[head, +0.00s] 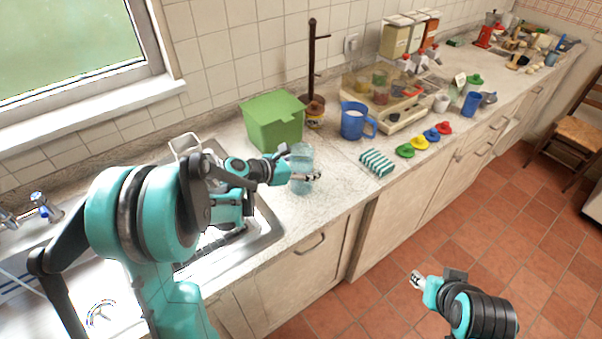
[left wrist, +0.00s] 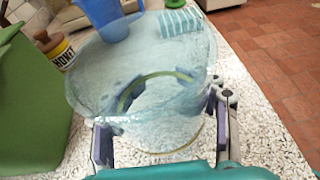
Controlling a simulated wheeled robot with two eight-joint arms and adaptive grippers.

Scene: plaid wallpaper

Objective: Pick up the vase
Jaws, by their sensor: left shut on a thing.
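The vase (head: 302,158) is clear, bluish glass and stands upright at the counter, right of the sink in the head view. In the left wrist view the vase (left wrist: 150,75) fills the middle, with its wide body between the fingers. My left gripper (head: 304,177) is shut on the vase, with a finger on either side of it; it also shows in the left wrist view (left wrist: 160,115). Whether the vase's base touches the counter is hard to tell. My right gripper (head: 418,281) is low over the floor, away from the counter; its finger opening is too small to tell.
A green box (head: 273,120) stands just behind the vase. The sink (head: 262,235) lies left. The counter front beside the vase (head: 325,197) is clear.

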